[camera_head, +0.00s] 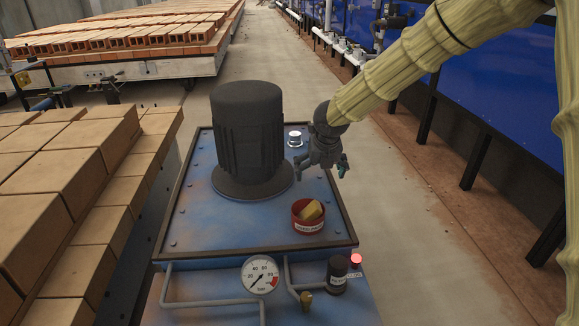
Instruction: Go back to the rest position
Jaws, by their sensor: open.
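My gripper (327,165) hangs at the end of my arm, which is wrapped in a yellowish sleeve and reaches in from the upper right. The gripper is open and nothing shows between its fingers. It is above the right edge of the blue machine top (190,225). A red round container (308,227) with a label stands on the machine top, below the gripper in the picture and apart from it. A yellowish block (311,211) lies tilted in the container.
A black motor-like cylinder (248,135) stands on the machine, left of my gripper. A silver-capped part (295,138) is behind the gripper. A gauge (260,274) and red lamp (356,260) are at the front. Bricks (60,165) are stacked left. The floor aisle (420,230) right is clear.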

